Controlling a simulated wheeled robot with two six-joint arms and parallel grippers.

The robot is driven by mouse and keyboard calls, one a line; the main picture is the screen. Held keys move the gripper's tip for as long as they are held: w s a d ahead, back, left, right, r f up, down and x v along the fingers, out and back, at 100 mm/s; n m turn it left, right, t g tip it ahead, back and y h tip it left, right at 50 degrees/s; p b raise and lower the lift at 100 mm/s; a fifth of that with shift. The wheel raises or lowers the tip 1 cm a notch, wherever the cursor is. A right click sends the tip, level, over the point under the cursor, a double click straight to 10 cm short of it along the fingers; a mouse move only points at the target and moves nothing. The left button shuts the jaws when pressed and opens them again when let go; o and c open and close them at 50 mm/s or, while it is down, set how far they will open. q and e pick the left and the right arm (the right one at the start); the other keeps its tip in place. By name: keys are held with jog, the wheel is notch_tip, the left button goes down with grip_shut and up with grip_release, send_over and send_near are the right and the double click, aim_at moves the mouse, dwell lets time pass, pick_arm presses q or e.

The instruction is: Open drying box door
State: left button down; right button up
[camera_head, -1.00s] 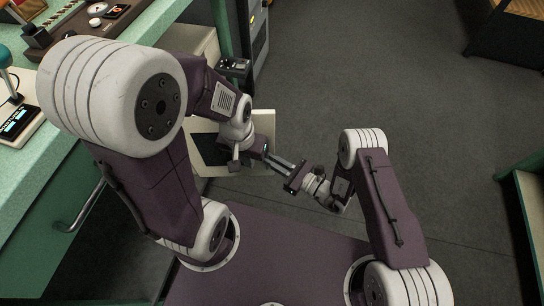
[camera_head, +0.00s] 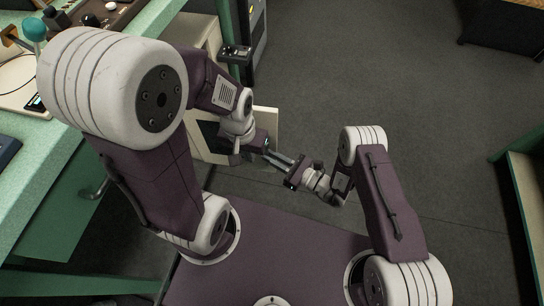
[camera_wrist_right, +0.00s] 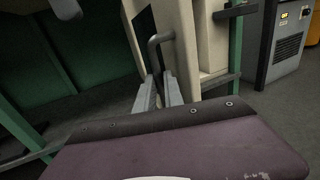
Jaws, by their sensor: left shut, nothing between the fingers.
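The drying box (camera_head: 203,32) is a cream cabinet beside the green bench. Its door (camera_head: 266,119) is a pale panel with a dark window, partly hidden by my left arm. In the right wrist view the door (camera_wrist_right: 182,45) seems to stand out from the box at an angle. A grey bent handle (camera_wrist_right: 154,50) rises from between the fingers of my right gripper (camera_wrist_right: 158,88), which look shut on it. The right gripper (camera_head: 279,159) also shows in the head view, low in front of the door. My left gripper (camera_head: 265,147) is shut and empty close beside it.
The green bench (camera_head: 60,150) runs along the left, with small items on top. A grey machine (camera_wrist_right: 283,45) stands beyond the box. A wooden-topped shelf (camera_head: 525,180) is at far right. The grey floor between is clear.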

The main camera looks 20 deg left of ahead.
jog(key=o, duration=0.3)
jog(key=shift+a, duration=0.1)
jog(key=p+v, duration=0.2)
jog(key=v, duration=0.7)
